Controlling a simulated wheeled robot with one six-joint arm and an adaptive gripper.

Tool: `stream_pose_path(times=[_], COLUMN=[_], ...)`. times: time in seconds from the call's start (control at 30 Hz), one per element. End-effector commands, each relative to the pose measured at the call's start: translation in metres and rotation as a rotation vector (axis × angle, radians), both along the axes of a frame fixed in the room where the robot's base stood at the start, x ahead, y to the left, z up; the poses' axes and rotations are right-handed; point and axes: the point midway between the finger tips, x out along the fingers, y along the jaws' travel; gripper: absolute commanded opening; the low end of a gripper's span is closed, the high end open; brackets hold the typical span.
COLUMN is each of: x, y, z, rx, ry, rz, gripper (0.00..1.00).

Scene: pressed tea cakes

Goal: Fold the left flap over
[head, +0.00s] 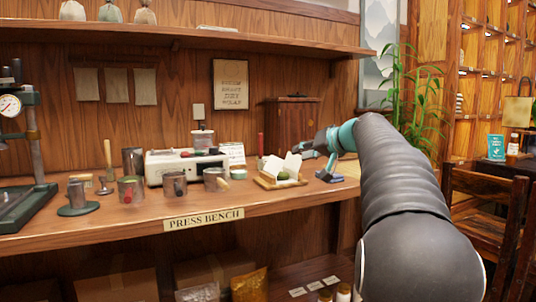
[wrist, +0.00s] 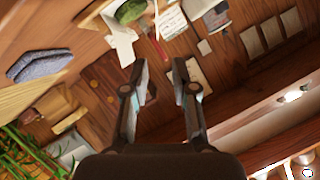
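A green tea cake (head: 283,176) lies on white wrapper paper on a small wooden tray (head: 264,184) on the bench. The paper's left flap (head: 272,165) and right flap (head: 293,163) stand up beside the cake. In the wrist view the cake (wrist: 130,12) is at the top edge, with white paper (wrist: 121,45) below it. My gripper (head: 309,151) is just right of and above the tray. In the wrist view my gripper (wrist: 160,68) has its two fingers apart with nothing between them. It looks clear of the paper.
A scale (head: 185,165), metal cups (head: 174,184) and a small card (head: 233,153) stand to the left. A press (head: 30,150) is at the far left. A shelf (head: 200,35) runs above the bench.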

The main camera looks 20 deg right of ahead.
Motion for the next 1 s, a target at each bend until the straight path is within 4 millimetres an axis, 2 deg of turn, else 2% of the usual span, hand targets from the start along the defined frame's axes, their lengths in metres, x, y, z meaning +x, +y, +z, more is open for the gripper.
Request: stream_pose_path(times=[0.07,0.17,0.37,0.8,1.0], x=[0.004,0.009,0.035,0.107,0.125], y=[-0.009,-0.010,-0.002,0.017,0.021], z=[0.005,0.004,-0.005,-0.031,-0.037], rx=[0.001,0.002,0.002,0.003,0.002], ry=[-0.015,-0.022,-0.019,-0.019,-0.019], rz=[-0.004,-0.004,-0.001,-0.003,-0.003], gripper=[0.27,0.27,0.27,0.27,0.27])
